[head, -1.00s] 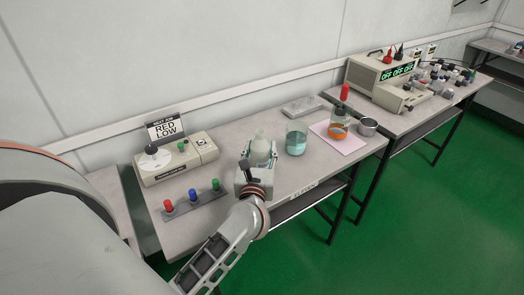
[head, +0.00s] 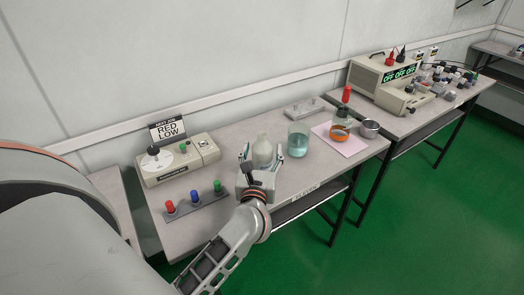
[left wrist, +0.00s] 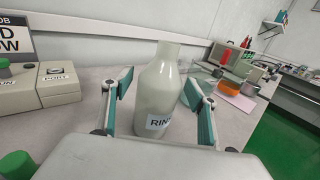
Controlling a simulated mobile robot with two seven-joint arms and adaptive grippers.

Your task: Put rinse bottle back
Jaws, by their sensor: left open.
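The rinse bottle (head: 262,151) is pale grey-white and stands upright on the near table. In the left wrist view the bottle (left wrist: 158,92) shows part of a label starting "RIN". My left gripper (head: 263,166) is open, with its teal-padded fingers on either side of the bottle. In the left wrist view, gaps show between the bottle and the fingers of the gripper (left wrist: 158,108). The bottle's base is partly hidden by the gripper body. My right gripper is not in view.
A beaker of bluish liquid (head: 298,140) stands close right of the bottle. Farther right are an orange-banded jar (head: 340,134) on a pink sheet (head: 352,146) and a metal cup (head: 369,129). A tester (head: 178,158) and a strip of coloured plugs (head: 196,205) lie left.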

